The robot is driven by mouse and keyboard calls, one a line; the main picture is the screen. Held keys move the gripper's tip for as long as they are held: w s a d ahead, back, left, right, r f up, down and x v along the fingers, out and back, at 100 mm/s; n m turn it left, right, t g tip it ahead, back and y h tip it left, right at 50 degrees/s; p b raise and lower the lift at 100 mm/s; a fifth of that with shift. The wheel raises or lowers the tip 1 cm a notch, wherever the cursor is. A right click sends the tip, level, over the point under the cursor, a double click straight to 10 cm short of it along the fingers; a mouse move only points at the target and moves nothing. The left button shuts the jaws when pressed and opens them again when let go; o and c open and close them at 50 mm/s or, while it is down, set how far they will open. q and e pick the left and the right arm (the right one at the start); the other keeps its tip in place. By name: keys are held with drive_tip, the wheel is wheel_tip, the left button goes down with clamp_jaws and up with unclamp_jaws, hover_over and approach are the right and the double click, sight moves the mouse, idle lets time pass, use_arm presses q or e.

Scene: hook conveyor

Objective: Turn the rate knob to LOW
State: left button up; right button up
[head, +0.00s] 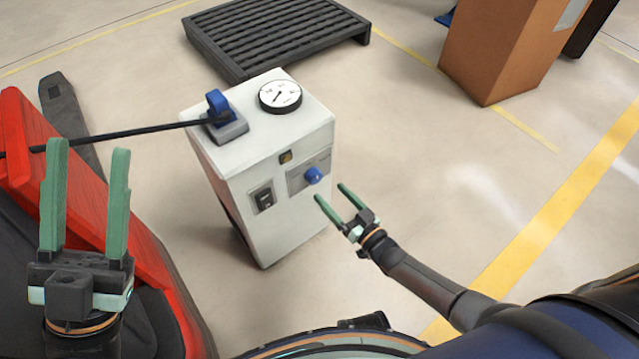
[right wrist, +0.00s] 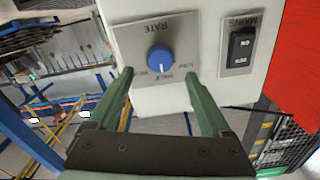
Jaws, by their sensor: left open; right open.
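The blue rate knob (head: 314,175) sits on a grey plate on the front of a white cabinet (head: 285,225). In the right wrist view the knob (right wrist: 160,60) shows on its plate (right wrist: 183,32) with the RATE lettering upside down. A LOW mark shows at the knob's right there. The knob's exact setting is hard to tell. My right gripper (head: 329,191) is open just in front of the knob. Its fingertips (right wrist: 158,78) lie on either side of the knob, apart from it. My left gripper (head: 89,148) is open and empty at the far left.
A MAINS switch (right wrist: 241,50) is beside the rate plate. A dial gauge (head: 280,96) and a blue-handled device (head: 221,115) with a black cable are on the cabinet top. A black pallet (head: 270,35) and brown box (head: 508,45) stand behind. Floor at right is clear.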

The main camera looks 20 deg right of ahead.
sight(317, 180)
drive_tip(key=b+x, duration=0.1)
drive_tip(key=x, duration=0.3)
drive_tip(key=shift+w+a+f, duration=0.1)
drive_tip(key=shift+w, duration=0.1)
use_arm(q)
drive_tip(key=shift+f+n+b, duration=0.3)
drive_tip(key=shift+f, duration=0.75)
use_arm(e)
drive_tip(key=shift+w+a, duration=0.2)
drive_tip(key=shift+w, duration=0.4)
drive_tip(key=shift+c, duration=0.4)
clamp_jaws()
drive_tip(key=shift+n, duration=0.3)
drive_tip(key=n, duration=0.5)
drive_tip(key=shift+n, duration=0.3)
use_arm(q)
drive_tip(key=shift+w+d+f+b, duration=0.1)
drive_tip(key=shift+d+f+b, duration=0.05)
drive_tip(key=shift+f+b, duration=0.5)
use_arm(e)
drive_tip(key=n, duration=0.5)
drive_tip(key=shift+n, duration=0.3)
